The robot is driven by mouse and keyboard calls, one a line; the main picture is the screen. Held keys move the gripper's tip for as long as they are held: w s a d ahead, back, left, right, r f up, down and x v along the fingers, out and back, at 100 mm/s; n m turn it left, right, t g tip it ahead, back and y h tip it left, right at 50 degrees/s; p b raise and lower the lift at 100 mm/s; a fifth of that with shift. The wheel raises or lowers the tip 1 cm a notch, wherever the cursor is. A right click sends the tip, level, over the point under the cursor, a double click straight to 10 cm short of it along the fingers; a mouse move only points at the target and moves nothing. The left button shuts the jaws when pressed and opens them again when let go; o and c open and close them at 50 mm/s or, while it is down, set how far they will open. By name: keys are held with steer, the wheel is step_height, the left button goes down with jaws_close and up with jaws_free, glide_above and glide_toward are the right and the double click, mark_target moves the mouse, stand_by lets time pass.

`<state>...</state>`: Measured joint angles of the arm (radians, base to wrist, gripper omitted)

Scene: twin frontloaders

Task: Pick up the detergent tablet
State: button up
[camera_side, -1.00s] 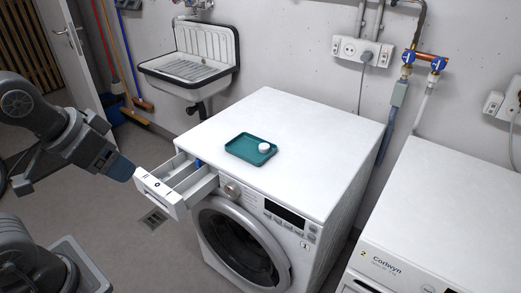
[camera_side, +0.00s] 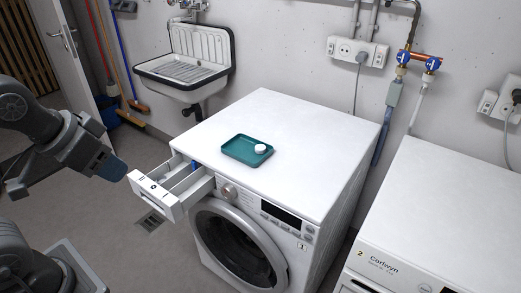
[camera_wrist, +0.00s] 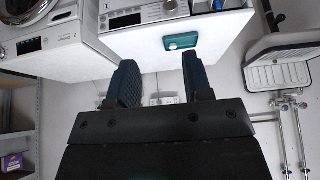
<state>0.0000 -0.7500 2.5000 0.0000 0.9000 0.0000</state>
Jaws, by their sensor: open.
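The detergent tablet (camera_side: 261,148) is a small white round piece. It lies in the right part of a teal tray (camera_side: 232,155) on top of the middle washing machine. The tray also shows in the wrist view (camera_wrist: 168,43), where the tablet is too small to make out clearly. My gripper (camera_side: 113,168) is to the left of the machine in the side view, well away from the tray and apart from the open drawer. In the wrist view its two dark blue fingers (camera_wrist: 160,82) are spread with nothing between them.
The detergent drawer (camera_side: 158,192) is pulled out of the machine (camera_side: 290,190), between my gripper and the tray. A second machine (camera_side: 440,220) stands at the right. A sink (camera_side: 188,70) hangs on the back wall. The machine's top is clear around the tray.

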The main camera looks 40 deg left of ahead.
steer(key=w+r+g, duration=0.1)
steer(key=w+r, duration=0.5)
steer(key=w, duration=0.6)
steer(key=g, duration=0.3)
glide_above(261, 151)
steer(key=s, duration=0.3)
step_height(261, 151, down, 17)
steer(key=f, duration=0.4)
steer(key=w+f, duration=0.1)
steer(key=f, duration=0.3)
steer(key=w+f, duration=0.1)
steer(key=f, duration=0.4)
steer(key=shift+w, duration=0.25)
steer(key=shift+c, duration=0.2)
